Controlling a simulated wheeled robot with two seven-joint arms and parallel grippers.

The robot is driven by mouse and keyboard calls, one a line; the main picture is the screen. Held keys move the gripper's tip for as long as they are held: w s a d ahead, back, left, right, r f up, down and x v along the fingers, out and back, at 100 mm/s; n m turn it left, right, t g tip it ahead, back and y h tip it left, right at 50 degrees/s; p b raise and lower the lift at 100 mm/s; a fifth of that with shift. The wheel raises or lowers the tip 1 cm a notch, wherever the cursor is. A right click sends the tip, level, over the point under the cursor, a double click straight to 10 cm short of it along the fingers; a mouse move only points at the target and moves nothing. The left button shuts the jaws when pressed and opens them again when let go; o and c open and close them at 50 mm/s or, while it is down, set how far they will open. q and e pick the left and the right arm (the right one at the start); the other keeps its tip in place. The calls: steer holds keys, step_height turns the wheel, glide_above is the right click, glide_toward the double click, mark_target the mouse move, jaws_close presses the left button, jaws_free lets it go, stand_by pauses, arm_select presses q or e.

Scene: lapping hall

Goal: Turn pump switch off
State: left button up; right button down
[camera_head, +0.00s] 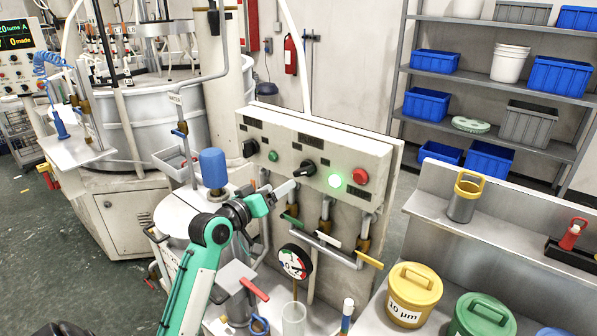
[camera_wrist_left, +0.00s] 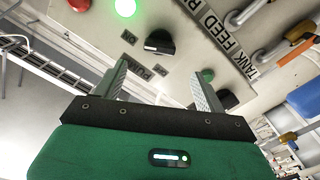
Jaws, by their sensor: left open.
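The pump switch (camera_head: 304,168) is a black rotary knob on the pale control panel (camera_head: 270,127), left of a lit green lamp (camera_head: 334,181). In the left wrist view, the black knob (camera_wrist_left: 160,43) sits above a "PUMP" label, with an "ON" label beside it. My left gripper (camera_head: 289,187) is just below and left of the knob in the head view. In the left wrist view my left gripper (camera_wrist_left: 160,72) has its two fingers apart, nothing between them, and the knob lies beyond the fingertips. I see no contact. My right gripper is not in view.
A red button (camera_head: 360,176), a green button (camera_head: 272,156) and another black knob (camera_head: 250,148) share the panel. Pipes with coloured levers and a gauge (camera_head: 294,262) are below. A bench with a yellow-lidded bucket (camera_head: 413,292) stands at right, a blue-topped motor (camera_head: 213,168) at left.

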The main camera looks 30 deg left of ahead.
mark_target(299, 174)
arm_select(q)
steer(key=w+p, duration=0.1)
steer(key=w, duration=0.4)
steer(key=w+p, duration=0.1)
steer(key=w, duration=0.2)
steer(key=shift+d+r+p, duration=0.1)
steer(key=shift+d+p, duration=0.2)
steer(key=shift+d, duration=0.05)
steer(key=shift+w, duration=0.75)
steer(key=c, duration=1)
